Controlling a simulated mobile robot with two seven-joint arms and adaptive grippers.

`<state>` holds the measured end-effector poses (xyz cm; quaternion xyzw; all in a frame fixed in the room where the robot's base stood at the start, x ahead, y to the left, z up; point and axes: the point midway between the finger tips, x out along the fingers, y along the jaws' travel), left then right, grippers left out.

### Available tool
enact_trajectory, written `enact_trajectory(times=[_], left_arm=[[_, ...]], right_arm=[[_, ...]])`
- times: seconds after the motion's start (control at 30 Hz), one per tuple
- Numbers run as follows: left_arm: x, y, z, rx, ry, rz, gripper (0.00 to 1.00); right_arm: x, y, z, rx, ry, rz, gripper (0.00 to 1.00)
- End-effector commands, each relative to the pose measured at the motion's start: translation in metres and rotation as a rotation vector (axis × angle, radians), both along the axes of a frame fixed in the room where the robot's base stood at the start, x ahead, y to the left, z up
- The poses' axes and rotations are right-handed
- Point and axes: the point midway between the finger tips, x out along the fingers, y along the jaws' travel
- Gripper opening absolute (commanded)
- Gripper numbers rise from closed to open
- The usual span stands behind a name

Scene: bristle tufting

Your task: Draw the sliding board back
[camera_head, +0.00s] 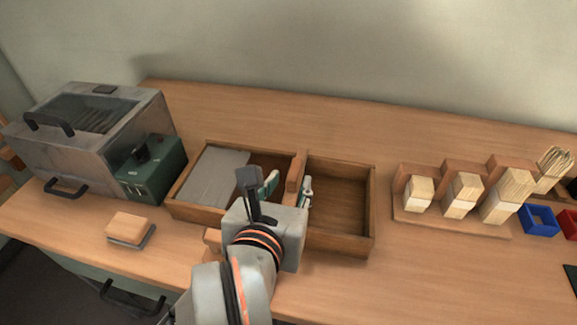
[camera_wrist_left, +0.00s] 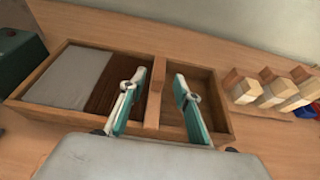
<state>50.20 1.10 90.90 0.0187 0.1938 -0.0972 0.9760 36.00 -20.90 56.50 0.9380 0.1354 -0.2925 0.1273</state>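A wooden box (camera_head: 372,208) on the bench has two compartments. In the left wrist view the gripper (camera_wrist_left: 159,95) shows a gap on both sides of the board. The gripper body hides the board's near end in the head view. My right gripper is not in view.
A grey sheet (camera_head: 213,177) lies in the left compartment; the right one looks empty. A grey metal machine (camera_head: 80,150) and green box (camera_head: 150,168) stand left. A wooden block (camera_head: 130,228) lies in front. Brush blocks (camera_head: 463,190) and a blue tray (camera_head: 540,221) stand right.

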Motion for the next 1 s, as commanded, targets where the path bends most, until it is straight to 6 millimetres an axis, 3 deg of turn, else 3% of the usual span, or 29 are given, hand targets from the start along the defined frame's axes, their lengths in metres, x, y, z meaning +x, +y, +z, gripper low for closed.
enact_trajectory(times=[0.13,0.4,0.77,0.9,1.0], left_arm=[[0.022,-0.003,-0.015,0.003,0.006,0.001,0.32],[0.052,-0.009,-0.026,0.003,0.003,0.002,0.32],[0.058,-0.011,-0.025,0.001,0.000,0.002,0.32],[0.058,-0.010,-0.025,0.001,0.000,0.002,0.01],[0.058,-0.010,-0.025,0.001,0.000,0.002,0.00]], right_arm=[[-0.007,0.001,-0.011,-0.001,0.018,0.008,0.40],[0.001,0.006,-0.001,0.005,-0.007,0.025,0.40],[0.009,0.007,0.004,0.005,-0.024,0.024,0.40],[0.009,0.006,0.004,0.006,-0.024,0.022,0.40],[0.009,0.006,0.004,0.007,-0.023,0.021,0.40]])
